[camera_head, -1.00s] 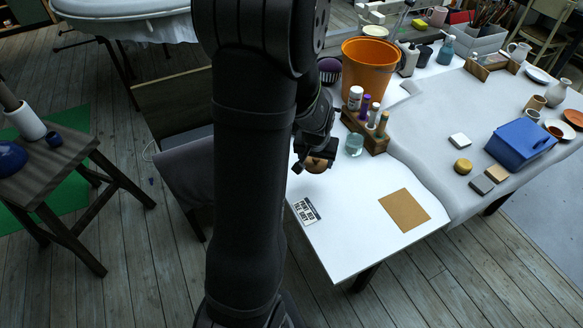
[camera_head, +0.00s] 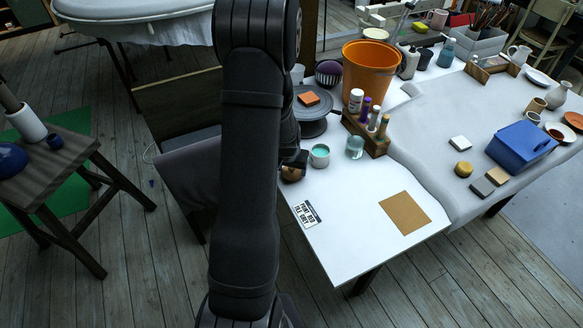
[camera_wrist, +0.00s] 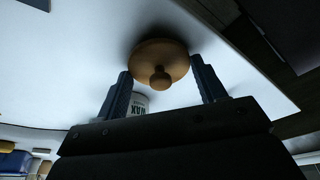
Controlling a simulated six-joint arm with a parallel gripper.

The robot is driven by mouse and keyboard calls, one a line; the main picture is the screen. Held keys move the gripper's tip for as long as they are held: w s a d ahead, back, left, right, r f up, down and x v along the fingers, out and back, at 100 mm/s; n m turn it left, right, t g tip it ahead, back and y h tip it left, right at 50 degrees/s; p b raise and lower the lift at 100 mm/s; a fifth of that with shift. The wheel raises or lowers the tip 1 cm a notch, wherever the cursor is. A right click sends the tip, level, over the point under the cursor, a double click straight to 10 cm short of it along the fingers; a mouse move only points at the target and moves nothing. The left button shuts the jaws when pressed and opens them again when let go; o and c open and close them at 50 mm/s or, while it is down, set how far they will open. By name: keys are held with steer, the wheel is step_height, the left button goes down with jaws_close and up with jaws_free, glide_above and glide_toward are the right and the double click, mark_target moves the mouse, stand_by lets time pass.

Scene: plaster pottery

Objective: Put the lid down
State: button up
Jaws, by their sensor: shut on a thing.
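The lid is a round brown wooden disc with a knob. In the wrist view the lid (camera_wrist: 160,58) sits between the two fingers of my gripper (camera_wrist: 163,75), which is shut on it. In the head view the lid (camera_head: 291,174) shows just below my gripper (camera_head: 296,163), partly hidden by my arm, over the left edge area of the white table. I cannot tell whether it touches the table.
A printed card (camera_head: 306,214) and a brown square mat (camera_head: 404,212) lie on the white table (camera_head: 350,240). A glass jar (camera_head: 355,147) and a bottle rack (camera_head: 364,135) stand right of the wax jar. A grey turntable (camera_head: 313,128) is behind. The table's front is mostly clear.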

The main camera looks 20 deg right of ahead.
steer(key=shift+f, duration=0.1)
steer(key=o, duration=1)
steer(key=v, duration=1.2)
steer(key=x, duration=1.2)
steer(key=shift+r, duration=0.9)
